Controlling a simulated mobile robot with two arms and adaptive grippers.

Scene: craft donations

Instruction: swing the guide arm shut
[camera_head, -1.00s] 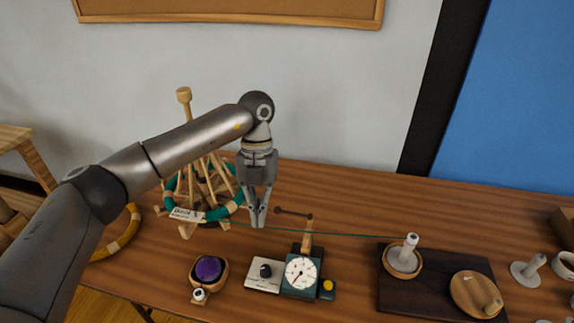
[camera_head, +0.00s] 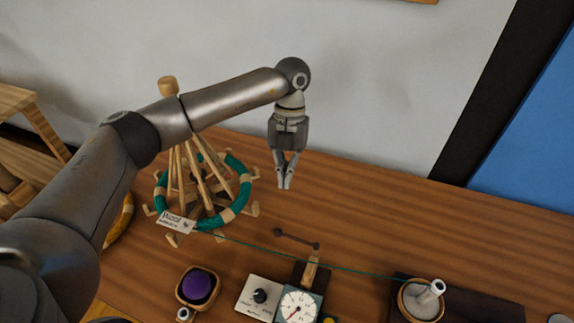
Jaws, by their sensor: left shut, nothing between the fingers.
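The guide arm (camera_head: 297,240) is a thin dark bar with a round knob at each end. Its right end sits by a wooden post (camera_head: 310,269) behind the dial meter (camera_head: 298,304). A green yarn strand (camera_head: 345,268) runs from the skein on the wooden swift (camera_head: 208,194) past the post to the winder cone (camera_head: 433,291) at right. The bar points left and slightly back from the post. My left gripper (camera_head: 285,187) is shut and empty, above the table behind the bar and apart from it. My right gripper is not in view.
A wooden bowl with a purple ball (camera_head: 197,285) stands at the front left. A white box with a black knob (camera_head: 260,296) stands beside the meter. The tabletop (camera_head: 400,215) behind the strand is clear.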

